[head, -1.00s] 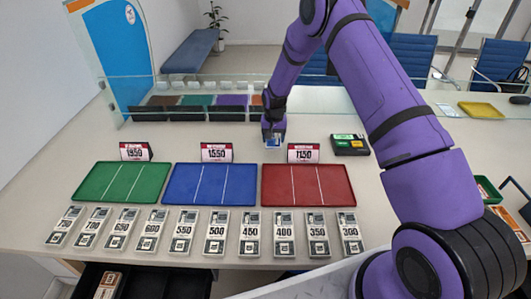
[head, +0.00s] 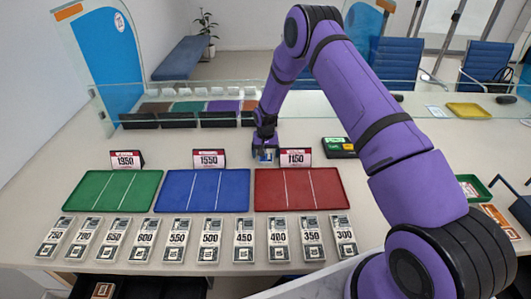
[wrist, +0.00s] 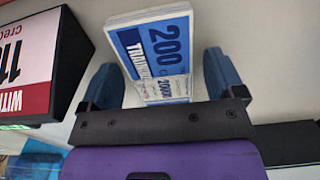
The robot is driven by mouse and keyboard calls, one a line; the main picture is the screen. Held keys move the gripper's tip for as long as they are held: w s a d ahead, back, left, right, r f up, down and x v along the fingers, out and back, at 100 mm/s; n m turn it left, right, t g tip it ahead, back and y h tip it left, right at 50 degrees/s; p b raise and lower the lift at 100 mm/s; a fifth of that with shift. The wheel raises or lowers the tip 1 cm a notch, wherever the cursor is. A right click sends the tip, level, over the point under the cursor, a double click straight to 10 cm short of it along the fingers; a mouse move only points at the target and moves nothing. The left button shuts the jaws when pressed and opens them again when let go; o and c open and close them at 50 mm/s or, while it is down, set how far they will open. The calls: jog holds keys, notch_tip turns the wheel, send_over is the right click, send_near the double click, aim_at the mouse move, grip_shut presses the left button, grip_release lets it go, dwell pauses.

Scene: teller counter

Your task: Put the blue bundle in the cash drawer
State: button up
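The blue bundle (wrist: 153,50) is a stack of notes marked 200 with a white border. In the wrist view it lies between the two blue fingers of my gripper (wrist: 165,82), with a clear gap to the right finger. The gripper is open around it. In the head view my gripper (head: 265,151) is low over the counter behind the trays, just left of the 1150 sign; only a little of the bundle shows there. The cash drawer (head: 165,288) is dark and open below the counter's front edge at lower left, mostly cut off by the frame.
Green (head: 115,191), blue (head: 203,190) and red (head: 300,189) trays lie in front of price signs. Several numbered bundles line the front edge. The 1150 sign (head: 295,158) stands close to my gripper. A glass screen (head: 190,92) runs behind. A brown bundle (head: 103,290) lies in the drawer.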

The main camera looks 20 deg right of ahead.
notch_tip(320, 180, up, 12)
jog(key=shift+r, duration=0.25)
dwell(0.6)
